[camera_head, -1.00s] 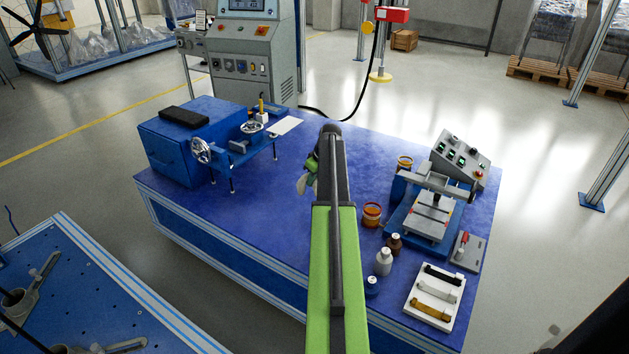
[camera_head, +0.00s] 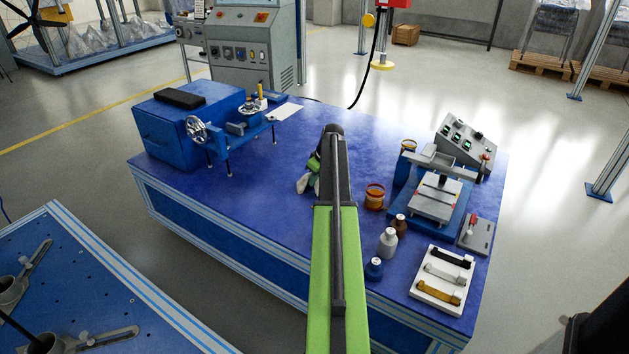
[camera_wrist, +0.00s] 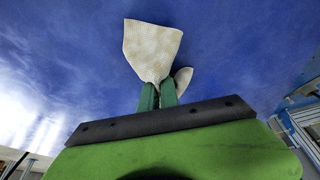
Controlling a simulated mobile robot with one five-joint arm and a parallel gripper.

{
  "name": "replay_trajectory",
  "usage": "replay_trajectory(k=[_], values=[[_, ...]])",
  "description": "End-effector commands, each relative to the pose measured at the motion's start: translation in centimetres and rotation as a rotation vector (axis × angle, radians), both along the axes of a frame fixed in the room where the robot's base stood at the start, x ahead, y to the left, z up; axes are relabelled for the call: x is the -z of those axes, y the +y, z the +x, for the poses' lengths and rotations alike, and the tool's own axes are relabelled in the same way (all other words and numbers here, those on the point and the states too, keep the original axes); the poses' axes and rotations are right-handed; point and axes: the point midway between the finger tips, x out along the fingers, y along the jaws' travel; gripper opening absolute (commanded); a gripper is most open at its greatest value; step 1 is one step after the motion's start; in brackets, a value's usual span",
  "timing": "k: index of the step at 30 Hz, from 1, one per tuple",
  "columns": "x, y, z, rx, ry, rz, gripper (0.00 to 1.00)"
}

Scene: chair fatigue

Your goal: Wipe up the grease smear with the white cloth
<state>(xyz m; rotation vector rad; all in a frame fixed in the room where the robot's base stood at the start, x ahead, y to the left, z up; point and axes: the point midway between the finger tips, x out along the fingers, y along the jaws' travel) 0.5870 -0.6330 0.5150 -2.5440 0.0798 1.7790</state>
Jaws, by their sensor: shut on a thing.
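My gripper (camera_wrist: 158,94) is shut on the white cloth (camera_wrist: 151,45), which spreads out beyond the two green fingers in the wrist view. A second, smaller flap of the cloth shows to the right of the fingers. In the head view, my gripper (camera_head: 316,163) is mostly hidden behind my arm, and part of the cloth (camera_head: 303,184) shows at the arm's left over the blue tabletop (camera_head: 240,200). I cannot tell whether the cloth touches the surface. I cannot make out the grease smear in either view.
A blue machine with a handwheel (camera_head: 197,129) stands at the table's left. An orange jar (camera_head: 375,197), several bottles, a press-like device (camera_head: 436,200) and a white tray (camera_head: 424,299) stand at the right. The tabletop left of my arm is mostly clear.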

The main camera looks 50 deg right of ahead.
Motion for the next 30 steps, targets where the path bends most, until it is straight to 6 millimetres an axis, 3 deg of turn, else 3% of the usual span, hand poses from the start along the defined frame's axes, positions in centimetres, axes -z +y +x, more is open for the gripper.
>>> replay_trajectory(k=[7, 9, 22, 30], values=[[0.11, -0.04, -0.04, 0.001, 0.000, 0.000, 0.00], [0.11, -0.04, -0.04, 0.001, 0.000, 0.000, 0.14], [0.12, -0.08, -0.09, 0.001, 0.000, 0.000, 0.71], [0.12, -0.10, -0.11, 0.002, 0.000, 0.000, 0.73]])
